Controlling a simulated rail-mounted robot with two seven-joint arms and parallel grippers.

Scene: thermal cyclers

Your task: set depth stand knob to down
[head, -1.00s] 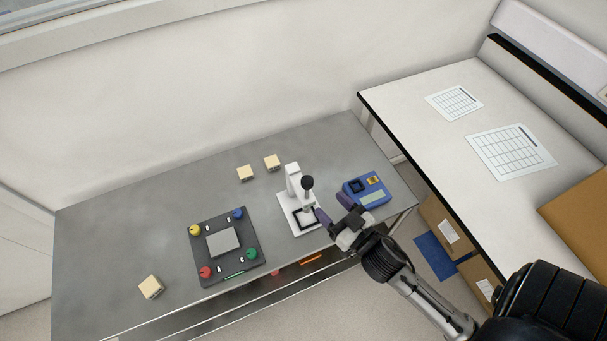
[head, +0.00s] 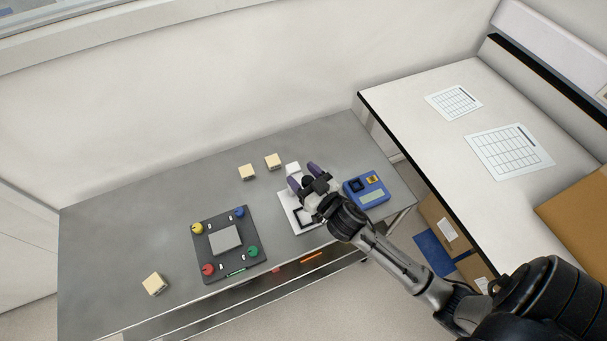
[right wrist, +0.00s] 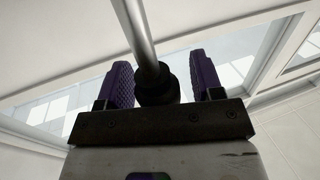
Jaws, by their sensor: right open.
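The white depth stand (head: 286,210) is on the grey table, with its base frame showing and its upper part mostly hidden by my right gripper. My right gripper (head: 304,176) is over the stand, its two purple fingers open and apart. In the right wrist view, a black knob (right wrist: 157,88) on a metal rod (right wrist: 140,35) is between the open fingers (right wrist: 164,82). I cannot tell whether either finger touches it. The knob is hidden in the head view. My left gripper is not in view.
A blue device (head: 366,190) stands close on the right of the stand. A dark board with coloured knobs (head: 208,225) lies to the left. Small beige blocks (head: 247,172) are behind and at the front left (head: 155,284).

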